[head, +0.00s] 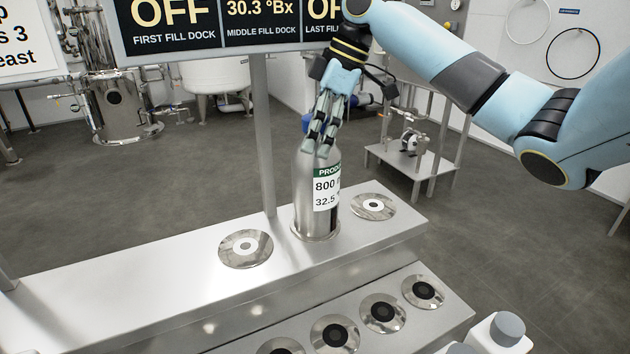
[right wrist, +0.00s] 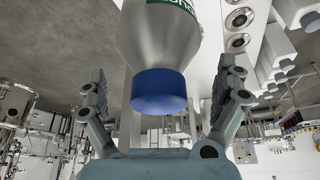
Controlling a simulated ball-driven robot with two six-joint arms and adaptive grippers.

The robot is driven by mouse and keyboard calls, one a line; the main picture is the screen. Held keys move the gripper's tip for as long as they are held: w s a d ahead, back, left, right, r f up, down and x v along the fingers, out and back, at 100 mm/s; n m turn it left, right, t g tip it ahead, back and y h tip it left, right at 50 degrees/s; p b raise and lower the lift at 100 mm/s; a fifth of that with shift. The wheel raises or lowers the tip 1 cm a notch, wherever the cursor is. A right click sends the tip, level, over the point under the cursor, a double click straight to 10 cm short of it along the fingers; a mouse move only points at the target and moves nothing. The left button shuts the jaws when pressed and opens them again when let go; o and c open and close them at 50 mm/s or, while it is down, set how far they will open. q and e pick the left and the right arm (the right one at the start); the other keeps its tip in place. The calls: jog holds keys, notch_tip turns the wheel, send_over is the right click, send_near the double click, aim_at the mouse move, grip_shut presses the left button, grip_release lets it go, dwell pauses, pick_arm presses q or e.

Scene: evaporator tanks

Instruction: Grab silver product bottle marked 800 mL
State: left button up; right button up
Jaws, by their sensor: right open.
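The silver product bottle (head: 316,196) stands upright on the middle dock of the steel bench in the head view. Its label reads "PRODU…", "800" and "32.5", partly cut off by the bottle's curve. My right gripper (head: 322,140) points down at the bottle's top, its fingers in front of the neck. In the right wrist view, the bottle's blue cap (right wrist: 160,91) and silver shoulder lie between the two spread fingers of the right gripper (right wrist: 166,92), with gaps on both sides. The gripper is open and holds nothing. My left gripper is not in view.
The steel bench (head: 130,265) has an empty round dock (head: 246,248) left of the bottle and another (head: 373,206) right of it. A lower step holds several dark-centred discs (head: 383,313). A post and display sign (head: 220,25) stand behind. A white bottle with grey cap (head: 507,328) is at front right.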

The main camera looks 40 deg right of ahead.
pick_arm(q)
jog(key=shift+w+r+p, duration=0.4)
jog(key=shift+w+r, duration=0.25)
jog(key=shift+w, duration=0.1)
pick_arm(e)
jog(key=shift+d+x, duration=0.2)
jog(key=shift+x, duration=1.75)
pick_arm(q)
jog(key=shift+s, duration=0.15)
pick_arm(e)
jog(key=c, duration=1.5)
jog(key=shift+r, duration=0.1)
